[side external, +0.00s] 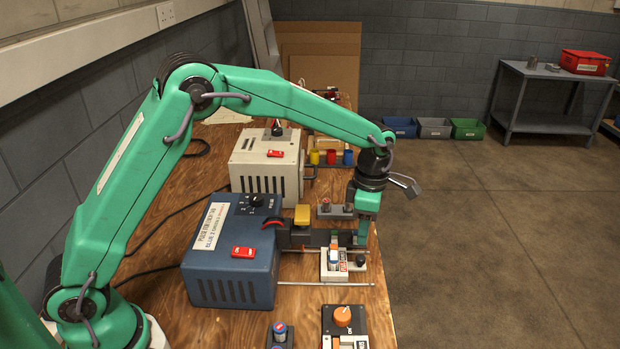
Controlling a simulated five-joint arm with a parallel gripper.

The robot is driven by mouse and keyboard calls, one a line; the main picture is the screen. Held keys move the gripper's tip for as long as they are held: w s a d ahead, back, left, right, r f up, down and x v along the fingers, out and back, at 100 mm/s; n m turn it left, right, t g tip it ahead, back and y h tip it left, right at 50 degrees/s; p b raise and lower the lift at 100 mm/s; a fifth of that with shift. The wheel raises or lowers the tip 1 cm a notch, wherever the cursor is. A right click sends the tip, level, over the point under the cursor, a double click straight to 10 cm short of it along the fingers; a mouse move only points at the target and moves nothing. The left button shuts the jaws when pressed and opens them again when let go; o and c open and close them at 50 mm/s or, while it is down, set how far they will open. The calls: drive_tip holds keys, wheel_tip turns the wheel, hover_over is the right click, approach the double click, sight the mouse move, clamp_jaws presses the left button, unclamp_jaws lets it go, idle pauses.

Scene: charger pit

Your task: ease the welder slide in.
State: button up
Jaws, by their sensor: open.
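A blue box-shaped welder (230,252) with a black dial and a red switch on top stands at the front of the wooden bench. Rods (325,284) run out from its right side. A pale slide (334,277) with a red-and-white label sits on the rods, apart from the box. A dark arm with a yellow block (302,214) reaches right from the welder above the slide. My gripper (349,240) points down just behind and above the slide, with its jaws open. Its fingertips are partly hidden, and I cannot tell whether they touch the slide.
A cream box (265,160) with a red switch stands behind the welder. Red, yellow and blue cups (330,157) are to its right. An orange-knobbed unit (343,317) and a small dark block (280,334) are at the front. The bench's right edge is close to the slide.

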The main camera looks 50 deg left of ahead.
sight(361, 256)
drive_tip(key=shift+n, duration=0.5)
drive_tip(key=shift+f, duration=0.1)
drive_tip(key=shift+s+d+f, duration=0.1)
drive_tip(key=shift+s+f, duration=0.05)
drive_tip(key=shift+f, duration=3.65)
clamp_jaws()
